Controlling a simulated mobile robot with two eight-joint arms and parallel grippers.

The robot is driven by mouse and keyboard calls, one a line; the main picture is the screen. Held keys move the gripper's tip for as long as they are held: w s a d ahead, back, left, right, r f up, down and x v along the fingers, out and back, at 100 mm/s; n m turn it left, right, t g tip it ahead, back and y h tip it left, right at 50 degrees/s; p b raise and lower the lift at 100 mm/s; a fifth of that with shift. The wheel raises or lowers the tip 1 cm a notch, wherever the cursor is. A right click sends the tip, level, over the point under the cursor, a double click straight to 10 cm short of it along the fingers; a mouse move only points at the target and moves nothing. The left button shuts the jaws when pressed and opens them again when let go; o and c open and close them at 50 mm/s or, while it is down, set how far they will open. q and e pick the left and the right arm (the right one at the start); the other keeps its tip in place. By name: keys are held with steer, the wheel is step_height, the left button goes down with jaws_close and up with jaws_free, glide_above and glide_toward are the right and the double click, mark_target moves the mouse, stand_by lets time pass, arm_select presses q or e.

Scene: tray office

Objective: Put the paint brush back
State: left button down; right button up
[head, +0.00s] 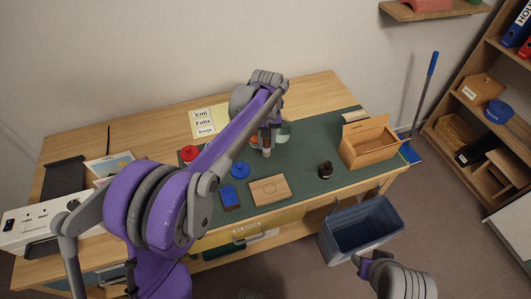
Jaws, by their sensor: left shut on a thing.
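My left arm reaches from the lower left across the table. Its gripper (268,136) is above the back middle of the green mat, pointing down. It is shut on a thin thing, which I take to be the paint brush (266,152); the fingers hide most of it, and its lower end shows brownish. A pale green cup (284,133) stands right behind and beside the gripper, partly hidden by it. I cannot tell whether the brush touches the cup. My right gripper (364,266) is low at the right, in front of the bin; its opening is unclear.
The green mat (312,190) holds a wooden block (270,190), a blue brush-like block (230,197), a blue round thing (240,170), a red one (189,153) and a dark stamp (325,170). A wooden box (369,146) stands right. A grey bin (361,229) is on the floor.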

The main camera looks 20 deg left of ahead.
mark_target(266, 151)
arm_select(q)
steer(key=shift+f, duration=2.45)
steer(key=shift+f, duration=0.1)
steer(key=c, duration=0.6)
jaws_free()
